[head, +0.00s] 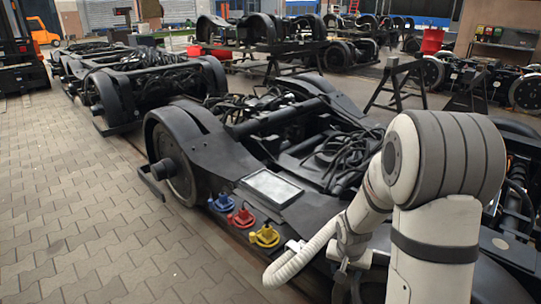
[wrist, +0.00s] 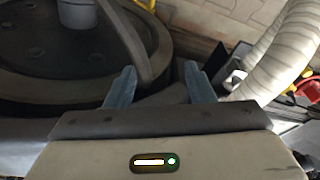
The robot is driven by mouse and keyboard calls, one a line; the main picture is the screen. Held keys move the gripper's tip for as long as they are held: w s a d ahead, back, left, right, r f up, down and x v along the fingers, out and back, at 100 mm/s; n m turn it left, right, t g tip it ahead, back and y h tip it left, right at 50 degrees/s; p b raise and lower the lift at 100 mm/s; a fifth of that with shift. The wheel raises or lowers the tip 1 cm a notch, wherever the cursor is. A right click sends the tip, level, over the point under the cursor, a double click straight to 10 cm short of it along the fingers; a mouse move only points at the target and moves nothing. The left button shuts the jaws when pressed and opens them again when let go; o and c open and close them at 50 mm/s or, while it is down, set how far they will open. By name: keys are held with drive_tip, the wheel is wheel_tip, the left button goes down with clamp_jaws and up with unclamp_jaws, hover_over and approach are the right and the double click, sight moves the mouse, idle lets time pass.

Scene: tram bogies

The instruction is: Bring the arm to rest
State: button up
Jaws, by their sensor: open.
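My arm shows at the right of the head view, bent at a large grey joint, with a pale ribbed hose beside it. My gripper (wrist: 160,82) is open in the wrist view, its two blue-grey fingers apart. I see nothing held between them. Beyond them a dark round wheel-like part (wrist: 70,75) fills the left, and its curved rim reaches behind the left finger. I cannot tell if they touch. In the head view the gripper end is low, beside the near bogie (head: 215,150), and its fingers are not clear.
Blue (head: 222,202), red (head: 241,218) and yellow (head: 265,236) fittings stand along the bogie's near side, by a silver-framed panel (head: 271,186). A black trestle (head: 398,82) stands behind. Paved floor (head: 90,220) is open at left. More bogies stand farther back.

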drive_tip(key=s+a+r+n+p, duration=0.1)
drive_tip(key=s+r+p, duration=0.3)
drive_tip(key=r, duration=0.6)
drive_tip(key=s+a+r+n+p, duration=0.2)
drive_tip(key=s+a+r+p, duration=0.1)
drive_tip(key=s+r, duration=0.5)
drive_tip(key=s+a+r+n+y+p, duration=0.1)
drive_tip(key=s+r+p, duration=0.4)
drive_tip(key=r, duration=0.9)
drive_tip(key=shift+s+a+n, duration=0.3)
drive_tip(key=shift+s+a, duration=0.2)
drive_tip(key=shift+s, duration=0.5)
drive_tip(key=shift+r, duration=0.1)
drive_tip(key=shift+c, duration=0.2)
